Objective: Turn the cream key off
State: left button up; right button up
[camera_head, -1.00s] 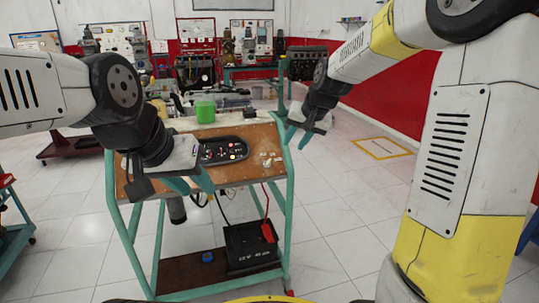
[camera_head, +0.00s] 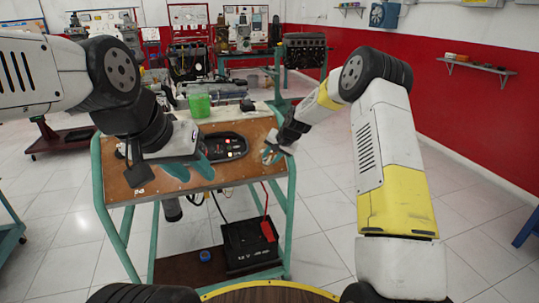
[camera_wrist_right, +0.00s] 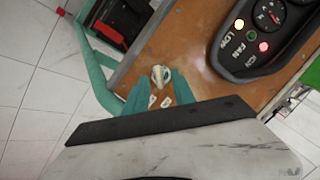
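The small cream key (camera_wrist_right: 160,75) sits on the wooden panel near its edge in the right wrist view, with small cream pieces below it. My right gripper (camera_wrist_right: 160,90) is open, its two teal fingers pointing at the key from either side; I cannot tell whether they touch it. In the head view my right gripper (camera_head: 273,150) is at the panel's right end, and the key is too small to make out. My left gripper (camera_head: 189,170) is over the panel's left part, its teal fingers apart and nothing seen between them.
The wooden panel (camera_head: 122,168) lies on a teal wheeled frame. A black gauge cluster (camera_wrist_right: 252,48) with lit lamps is beside the key. A green container (camera_head: 199,105) stands behind the panel. A black battery (camera_head: 250,245) is on the lower shelf. The floor right of the stand is clear.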

jog(key=shift+x, duration=0.9)
grip_shut()
jog(key=n+h, duration=0.1)
jog(key=n, duration=0.1)
jog(key=shift+a+n, duration=0.15)
jog(key=shift+n, duration=0.15)
jog(key=shift+n+h, duration=0.8)
jog(key=shift+n, duration=1.4)
